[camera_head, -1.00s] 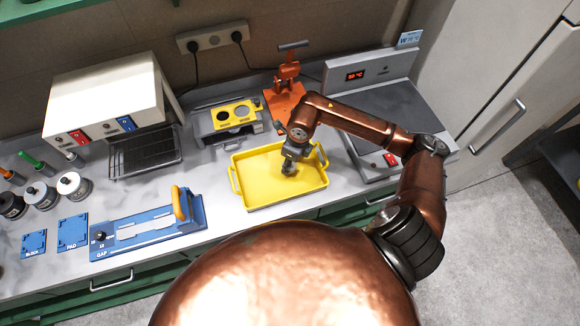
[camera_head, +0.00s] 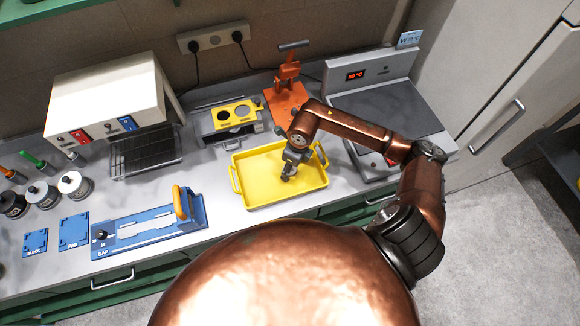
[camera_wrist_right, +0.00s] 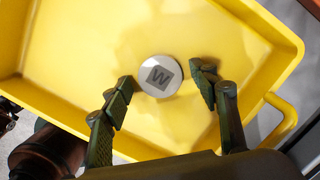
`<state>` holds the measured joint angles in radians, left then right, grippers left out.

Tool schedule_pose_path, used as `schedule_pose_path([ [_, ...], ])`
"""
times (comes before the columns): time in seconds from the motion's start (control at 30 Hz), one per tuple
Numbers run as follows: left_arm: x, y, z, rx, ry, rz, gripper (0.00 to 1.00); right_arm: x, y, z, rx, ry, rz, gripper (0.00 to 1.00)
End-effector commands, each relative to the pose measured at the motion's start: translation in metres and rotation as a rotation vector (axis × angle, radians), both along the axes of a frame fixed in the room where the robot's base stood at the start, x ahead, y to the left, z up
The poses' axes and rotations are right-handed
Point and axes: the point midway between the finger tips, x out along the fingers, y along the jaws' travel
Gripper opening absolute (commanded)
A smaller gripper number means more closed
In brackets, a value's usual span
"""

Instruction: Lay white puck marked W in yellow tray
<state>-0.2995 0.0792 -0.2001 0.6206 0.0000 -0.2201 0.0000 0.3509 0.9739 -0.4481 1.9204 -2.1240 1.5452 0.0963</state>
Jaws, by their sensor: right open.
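The white puck marked W (camera_wrist_right: 160,76) lies flat on the floor of the yellow tray, its dark W facing up, in the right wrist view. The yellow tray (camera_head: 255,186) stands on the counter in the head view, and its floor fills most of the right wrist view (camera_wrist_right: 90,60). My right gripper (camera_head: 287,177) is low over the tray. In the right wrist view my right gripper (camera_wrist_right: 163,92) is open, one finger on each side of the puck with gaps between. The puck is hidden or too small to make out in the head view. My left gripper is not in view.
An orange press (camera_head: 288,95) stands behind the tray. A hot plate unit (camera_head: 385,110) is to the right. A grey fixture with a yellow plate (camera_head: 232,122) is behind left. A blue gap gauge (camera_head: 150,225) lies left. A white oven (camera_head: 105,95) is farther left.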

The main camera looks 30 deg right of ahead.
Motion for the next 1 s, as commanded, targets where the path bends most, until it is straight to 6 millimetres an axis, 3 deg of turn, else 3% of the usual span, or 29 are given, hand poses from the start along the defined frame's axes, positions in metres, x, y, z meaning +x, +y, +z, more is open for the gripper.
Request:
schedule_pose_path([
  [0.23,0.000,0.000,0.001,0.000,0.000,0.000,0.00,0.000,-0.001,0.012,-0.002,-0.003,0.001,0.55],
  [0.7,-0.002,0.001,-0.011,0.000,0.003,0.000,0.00,-0.012,-0.008,0.101,-0.002,-0.003,0.001,0.55],
  [1.0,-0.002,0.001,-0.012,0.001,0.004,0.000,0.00,-0.015,-0.009,0.122,-0.001,-0.001,0.000,0.55],
])
